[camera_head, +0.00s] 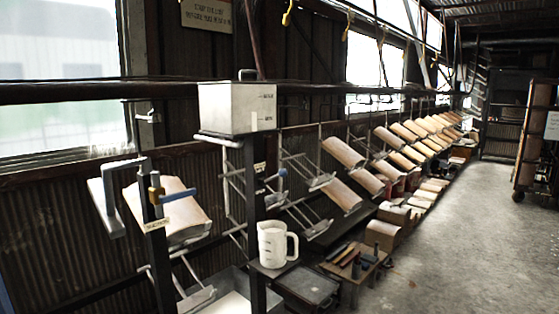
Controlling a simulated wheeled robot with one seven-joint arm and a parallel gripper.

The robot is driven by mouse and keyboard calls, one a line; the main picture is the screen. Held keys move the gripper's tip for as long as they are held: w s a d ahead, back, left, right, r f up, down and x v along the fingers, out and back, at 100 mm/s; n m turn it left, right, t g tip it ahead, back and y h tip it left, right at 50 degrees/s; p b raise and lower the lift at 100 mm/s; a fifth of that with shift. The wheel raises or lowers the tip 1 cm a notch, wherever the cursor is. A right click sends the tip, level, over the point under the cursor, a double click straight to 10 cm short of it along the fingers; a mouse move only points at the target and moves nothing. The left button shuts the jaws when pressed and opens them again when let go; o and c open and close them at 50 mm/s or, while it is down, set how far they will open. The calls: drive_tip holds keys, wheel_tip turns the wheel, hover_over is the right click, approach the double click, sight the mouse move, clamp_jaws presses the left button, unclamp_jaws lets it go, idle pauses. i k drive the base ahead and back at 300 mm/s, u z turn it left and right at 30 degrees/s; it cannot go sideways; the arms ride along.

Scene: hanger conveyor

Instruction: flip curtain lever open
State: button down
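A lever with a blue handle (180,194) sits on a brass-coloured fitting at the top of the dark front post, with a small label (156,225) below it. Its handle points to the right, roughly level. A second, smaller blue lever (276,175) is on the post under the white tank. The labels are too small to read, so I cannot tell which one is the curtain lever. A grey bent pipe with a flat bar (104,205) is left of the front lever. My gripper is not in view.
A white tank (238,107) stands on a shelf, with a white jug (275,245) on a lower shelf. A tan curved tile (168,208) hangs behind the front lever. Several more tiles hang along the wall. A low tool table (350,283) stands near the open floor (455,240) at right.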

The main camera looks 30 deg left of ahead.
sight(262, 182)
drive_tip(key=u, duration=0.4)
drive_tip(key=i, duration=0.7)
drive_tip(key=u, duration=1.45)
drive_tip(key=i, duration=0.65)
drive_tip(key=u, duration=0.65)
